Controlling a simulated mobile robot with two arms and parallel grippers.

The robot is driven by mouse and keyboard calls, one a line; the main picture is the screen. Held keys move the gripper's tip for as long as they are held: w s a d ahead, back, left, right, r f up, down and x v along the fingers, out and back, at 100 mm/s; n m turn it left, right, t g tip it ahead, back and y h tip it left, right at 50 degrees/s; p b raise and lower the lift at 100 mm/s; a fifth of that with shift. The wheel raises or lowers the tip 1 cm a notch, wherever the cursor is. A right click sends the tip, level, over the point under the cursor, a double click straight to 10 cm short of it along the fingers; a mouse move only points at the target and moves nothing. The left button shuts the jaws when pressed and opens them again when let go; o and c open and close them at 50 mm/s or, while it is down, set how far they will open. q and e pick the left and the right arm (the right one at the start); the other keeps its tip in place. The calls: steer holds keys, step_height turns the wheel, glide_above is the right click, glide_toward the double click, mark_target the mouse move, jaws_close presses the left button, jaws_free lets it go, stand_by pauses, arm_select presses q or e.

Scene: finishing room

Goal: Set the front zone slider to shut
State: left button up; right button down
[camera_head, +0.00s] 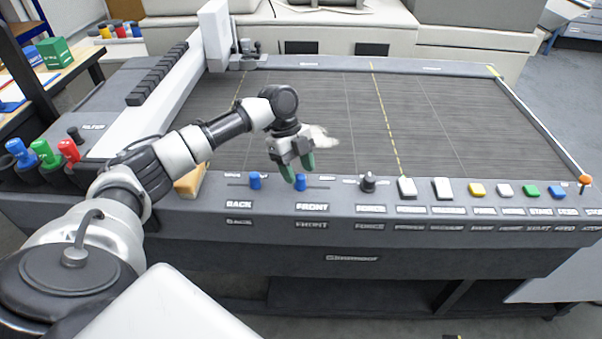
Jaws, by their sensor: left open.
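The front zone slider is a blue knob (300,182) on the control panel, above the label FRONT (312,207). A second blue slider knob (255,181) stands to its left, above the label BACK. My left gripper (298,172) comes in from the left over the panel, with green fingertips pointing down. It is open, its fingers just behind and above the front knob and partly overlapping it in the picture. I cannot tell whether they touch it. The small lettering at the slot ends is too small to read. My right gripper is not in view.
Right of the sliders are a dark rotary knob (368,181) and several coloured buttons, with an orange knob (584,184) at the far right. Red, green and blue handles (44,153) stand at left.

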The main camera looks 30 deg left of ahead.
arm_select(q)
steer(key=shift+x, duration=1.15)
steer(key=shift+c, duration=0.9)
steer(key=shift+d, duration=0.1)
jaws_close()
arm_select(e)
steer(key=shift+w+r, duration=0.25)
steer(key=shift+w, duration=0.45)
